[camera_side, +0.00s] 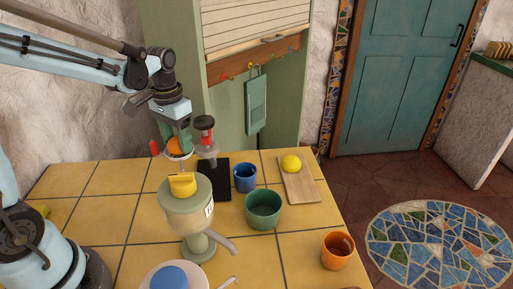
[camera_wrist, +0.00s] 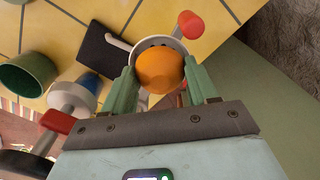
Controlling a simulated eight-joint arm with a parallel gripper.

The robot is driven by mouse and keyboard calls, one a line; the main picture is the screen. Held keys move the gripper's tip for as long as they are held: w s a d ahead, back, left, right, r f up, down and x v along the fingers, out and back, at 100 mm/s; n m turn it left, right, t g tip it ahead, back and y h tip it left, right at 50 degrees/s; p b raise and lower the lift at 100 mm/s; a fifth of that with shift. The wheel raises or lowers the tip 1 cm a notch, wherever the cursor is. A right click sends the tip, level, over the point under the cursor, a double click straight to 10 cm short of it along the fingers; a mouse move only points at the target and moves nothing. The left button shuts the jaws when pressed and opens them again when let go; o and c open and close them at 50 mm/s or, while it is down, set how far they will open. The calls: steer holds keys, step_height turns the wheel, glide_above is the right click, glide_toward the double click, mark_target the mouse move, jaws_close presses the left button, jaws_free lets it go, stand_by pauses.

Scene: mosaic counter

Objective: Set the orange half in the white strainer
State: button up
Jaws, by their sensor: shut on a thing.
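My gripper (camera_side: 178,141) is raised above the back of the counter, its green fingers shut on the orange half (camera_side: 174,147). In the wrist view the orange half (camera_wrist: 160,70) sits between the fingertips, its round side facing the camera. From these views I cannot tell whether the orange half touches the strainer. In the side view a pale edge just under the orange half is mostly hidden.
A yellow reamer tops a grey-green juicer (camera_side: 187,218) in front. A red-and-black upright device (camera_side: 206,135) stands close to the right of my gripper. A blue cup (camera_side: 245,177), green bowl (camera_side: 262,210), orange cup (camera_side: 337,250) and board with a lemon (camera_side: 291,164) stand further right.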

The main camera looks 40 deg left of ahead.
steer(key=shift+w+f, duration=0.1)
steer(key=shift+f, duration=0.8)
stand_by(1.5)
steer(key=o, duration=1)
steer(key=shift+o, duration=0.7)
steer(key=shift+r, duration=3.55)
steer(key=shift+s+d+r+t, duration=0.25)
steer(key=shift+s+d+t, duration=0.15)
steer(key=shift+s, duration=0.2)
steer(key=s+d+f+t, duration=0.1)
steer(key=s+d+t, duration=0.4)
steer(key=d, duration=0.3)
steer(key=shift+s+d+m+t, duration=0.25)
steer(key=shift+m+t, duration=0.15)
steer(key=shift+t, duration=0.3)
